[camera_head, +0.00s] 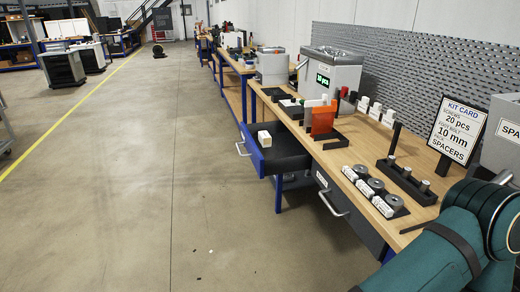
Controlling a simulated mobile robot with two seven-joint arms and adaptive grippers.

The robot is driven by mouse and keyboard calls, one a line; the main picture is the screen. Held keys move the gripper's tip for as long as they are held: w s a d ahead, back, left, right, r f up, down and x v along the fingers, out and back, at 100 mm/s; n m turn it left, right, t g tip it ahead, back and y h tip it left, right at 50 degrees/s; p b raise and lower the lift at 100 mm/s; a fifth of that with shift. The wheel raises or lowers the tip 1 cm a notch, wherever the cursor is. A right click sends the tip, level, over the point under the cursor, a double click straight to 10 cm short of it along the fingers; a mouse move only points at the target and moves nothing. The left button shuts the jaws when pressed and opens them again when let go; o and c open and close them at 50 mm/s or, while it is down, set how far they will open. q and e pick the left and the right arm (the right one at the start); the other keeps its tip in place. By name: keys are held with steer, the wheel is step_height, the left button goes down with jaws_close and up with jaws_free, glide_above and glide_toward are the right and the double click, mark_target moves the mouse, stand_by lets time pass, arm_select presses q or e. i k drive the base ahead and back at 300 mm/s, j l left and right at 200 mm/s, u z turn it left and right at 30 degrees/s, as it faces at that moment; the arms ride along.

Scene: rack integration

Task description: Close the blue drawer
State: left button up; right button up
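The blue drawer (254,155) stands pulled out from under the long wooden workbench, left of the picture's middle. It has a blue front and side, a dark inside and a silver bar handle (240,149) on its front. A small white and tan block (264,138) sits at the drawer, near its front. Neither gripper shows. Only a teal arm of mine is in view at the bottom right, over the near end of the bench.
A grey drawer (347,214) with a handle is nearer under the bench. The bench top (345,157) bears an orange stand (323,119), round parts, dark fixtures, a counting machine (331,75) and a kit card (457,130). The floor (130,190) left of the drawer is clear.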

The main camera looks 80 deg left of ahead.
mark_target(286, 154)
steer(key=u, duration=2.85)
steer(key=i+j+z, duration=0.2)
steer(key=z, duration=0.25)
steer(key=i+j+z, duration=0.3)
steer(key=z, duration=0.15)
steer(key=i+j+z, duration=0.2)
steer(key=i+j, duration=0.15)
steer(key=j, duration=0.25)
steer(key=i+j+z, duration=0.1)
steer(key=j, duration=0.25)
steer(key=i+j, duration=0.2)
steer(key=j, duration=0.2)
steer(key=i+j, duration=0.15)
steer(key=j, duration=0.25)
steer(key=i+j, duration=0.2)
steer(key=j, duration=0.2)
steer(key=i+j, duration=0.2)
steer(key=j, duration=0.2)
